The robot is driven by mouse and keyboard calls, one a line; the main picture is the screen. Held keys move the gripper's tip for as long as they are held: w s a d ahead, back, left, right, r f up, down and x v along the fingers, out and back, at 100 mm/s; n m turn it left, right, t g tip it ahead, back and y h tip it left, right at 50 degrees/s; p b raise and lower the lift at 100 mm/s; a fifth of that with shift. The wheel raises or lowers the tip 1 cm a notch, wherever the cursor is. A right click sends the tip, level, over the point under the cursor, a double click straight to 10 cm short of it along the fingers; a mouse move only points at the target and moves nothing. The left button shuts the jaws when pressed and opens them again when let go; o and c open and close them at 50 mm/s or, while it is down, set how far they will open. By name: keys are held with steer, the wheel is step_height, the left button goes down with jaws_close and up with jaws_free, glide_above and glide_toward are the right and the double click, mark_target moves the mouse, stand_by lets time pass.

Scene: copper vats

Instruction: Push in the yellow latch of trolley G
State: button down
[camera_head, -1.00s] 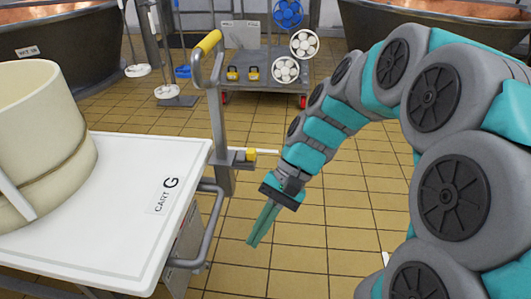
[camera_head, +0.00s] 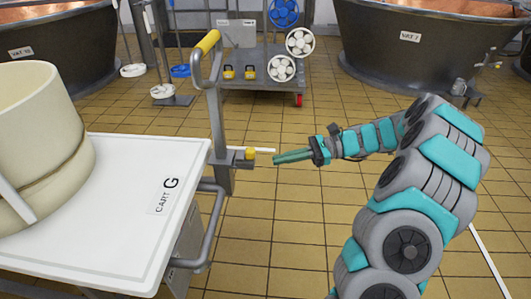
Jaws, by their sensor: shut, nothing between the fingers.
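Trolley G (camera_head: 115,240) stands at the left, its white top marked "CART G". On the post at its right side is a small yellow latch (camera_head: 250,153) in a grey bracket. A thin pale rod (camera_head: 265,150) sticks out to the right of the latch. My gripper (camera_head: 276,159) points left with its teal fingers together and empty. Its tips appear just right of the latch, near the rod, with a small gap in the picture. I cannot tell whether the fingertips touch the rod.
A large cream mould (camera_head: 40,130) sits on the trolley. A yellow-topped handle (camera_head: 208,42) rises from its post. Copper vats (camera_head: 425,55) line the back. Tiled floor is clear right of the trolley.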

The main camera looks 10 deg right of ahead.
steer(key=w+d+f+m+t, duration=0.2)
steer(key=d, duration=0.3)
steer(key=w+d+f+m+t+y, duration=0.1)
steer(key=w+d+f+m+t, duration=0.1)
steer(key=d, duration=0.3)
steer(key=shift+d+f+m, duration=0.15)
steer(key=shift+d+m, duration=0.05)
steer(key=shift+m, duration=0.2)
glide_toward(245, 153)
steer(key=w+a, duration=0.1)
steer(key=w+a+f, duration=0.1)
steer(key=a, duration=0.1)
steer(key=shift+w+a+p, duration=0.2)
steer(key=shift+a+p, duration=0.05)
steer(key=shift+p, duration=0.15)
steer(key=shift+r, duration=0.1)
steer(key=shift+p+x, duration=0.3)
steer(key=shift+x, duration=0.9)
steer(key=shift+r, duration=0.1)
